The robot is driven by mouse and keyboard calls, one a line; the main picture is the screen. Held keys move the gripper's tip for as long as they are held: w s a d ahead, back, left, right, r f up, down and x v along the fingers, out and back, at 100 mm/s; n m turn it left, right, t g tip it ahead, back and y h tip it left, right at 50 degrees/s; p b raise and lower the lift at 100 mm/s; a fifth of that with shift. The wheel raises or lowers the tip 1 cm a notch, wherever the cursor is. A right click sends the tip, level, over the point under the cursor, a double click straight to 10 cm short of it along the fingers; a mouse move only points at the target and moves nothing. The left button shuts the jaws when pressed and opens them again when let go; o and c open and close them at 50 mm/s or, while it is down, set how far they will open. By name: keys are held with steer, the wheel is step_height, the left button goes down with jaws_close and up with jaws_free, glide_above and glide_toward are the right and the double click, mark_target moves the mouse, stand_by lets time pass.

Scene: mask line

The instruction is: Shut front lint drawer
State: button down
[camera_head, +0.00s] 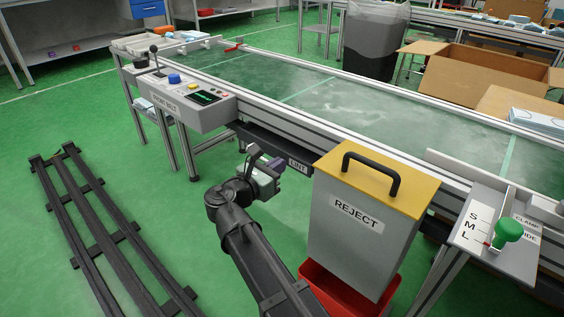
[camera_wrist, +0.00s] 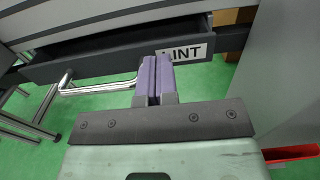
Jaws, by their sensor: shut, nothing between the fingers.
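The front lint drawer (camera_wrist: 105,63) is a dark grey drawer under the belt, with a white LINT label (camera_wrist: 188,53) and a bar handle (camera_wrist: 95,89). It stands partly open in the wrist view, with a dark hollow showing behind its front panel. In the head view its label (camera_head: 298,165) shows just left of the reject bin. My gripper (camera_head: 274,165) is shut and empty. Its purple fingers (camera_wrist: 156,66) are at the drawer front, between handle and label, overlapping the label's left edge. I cannot tell whether they touch the panel.
The grey reject bin (camera_head: 357,236) with a yellow lid stands close right of my gripper, over a red tub (camera_head: 312,284). The control box (camera_head: 187,103) and table legs are to the left. Green floor lies free in front of the drawer.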

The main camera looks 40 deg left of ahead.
steer(key=s, duration=1.1)
steer(key=shift+a, duration=0.45)
steer(key=c, duration=1.8)
jaws_free()
steer(key=o, duration=0.5)
steer(key=shift+m, duration=0.5)
steer(key=a+r+p, duration=0.1)
steer(key=w+a+r+p, duration=0.1)
steer(key=a+p, duration=0.1)
steer(key=shift+w+r, duration=0.1)
steer(key=shift+r, duration=0.2)
steer(key=shift+o, duration=0.6)
steer(key=a+m, duration=0.1)
steer(key=m, duration=0.1)
steer(key=a+m+g+p, duration=0.1)
steer(key=m, duration=0.1)
steer(key=w+a+m, duration=0.1)
steer(key=m, duration=0.1)
steer(key=shift+a+f, duration=0.2)
steer(key=w+f+m, duration=0.1)
steer(key=w+m, duration=0.2)
steer(key=w+f+m+g+b, duration=0.1)
steer(key=w+m, duration=0.3)
steer(key=w+a+f+m+b, duration=0.1)
steer(key=w+m, duration=0.3)
steer(key=shift+f, duration=0.4)
